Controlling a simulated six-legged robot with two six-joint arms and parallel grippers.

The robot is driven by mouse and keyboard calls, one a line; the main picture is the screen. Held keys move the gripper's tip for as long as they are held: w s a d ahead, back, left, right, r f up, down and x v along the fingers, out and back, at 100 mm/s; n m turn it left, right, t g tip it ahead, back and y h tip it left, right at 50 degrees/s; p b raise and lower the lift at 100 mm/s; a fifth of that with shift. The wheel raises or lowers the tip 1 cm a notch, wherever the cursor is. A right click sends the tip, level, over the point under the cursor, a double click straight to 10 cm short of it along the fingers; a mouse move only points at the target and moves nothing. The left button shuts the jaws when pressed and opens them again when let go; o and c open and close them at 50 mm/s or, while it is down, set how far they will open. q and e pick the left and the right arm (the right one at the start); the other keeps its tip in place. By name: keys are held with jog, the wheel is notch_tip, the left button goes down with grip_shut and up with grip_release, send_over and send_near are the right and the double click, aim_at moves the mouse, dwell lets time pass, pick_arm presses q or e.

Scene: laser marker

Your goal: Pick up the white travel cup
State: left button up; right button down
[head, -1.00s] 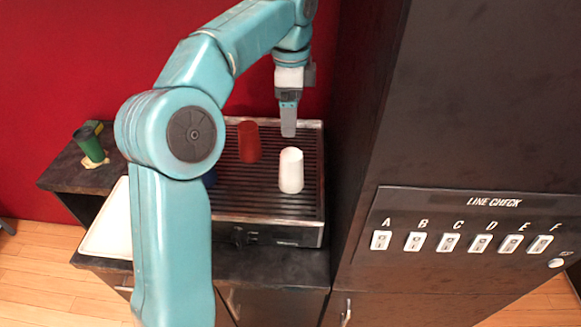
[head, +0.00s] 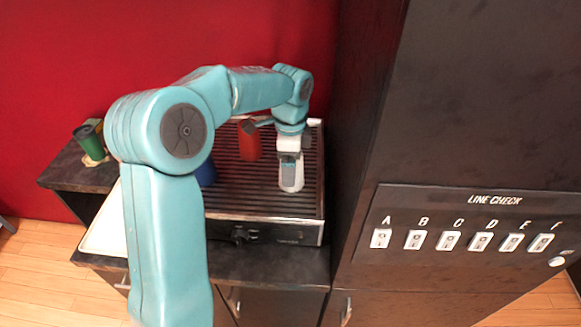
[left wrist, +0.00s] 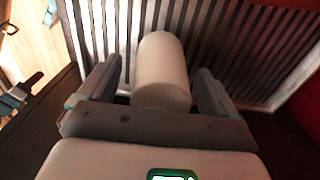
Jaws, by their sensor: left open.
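The white travel cup (head: 291,182) stands on the slatted grill of the machine in the head view, partly hidden by my left gripper (head: 290,172). In the left wrist view the cup (left wrist: 162,72) sits between the two open fingers of my left gripper (left wrist: 158,85), with a gap showing beside the fingers. I cannot tell whether any finger touches it. My right gripper is in neither view.
A red cup (head: 249,142) stands behind and left of the white cup on the slatted grill (head: 225,190). A blue cup (head: 206,174) is partly hidden by my arm. A green cup (head: 89,142) stands on the left counter. A tall dark cabinet (head: 385,130) rises close on the right.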

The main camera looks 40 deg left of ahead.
pick_arm(q)
jog(key=shift+w+f, duration=0.1)
jog(key=shift+w, duration=0.1)
jog(key=shift+s, duration=0.15)
jog(key=c, duration=1.2)
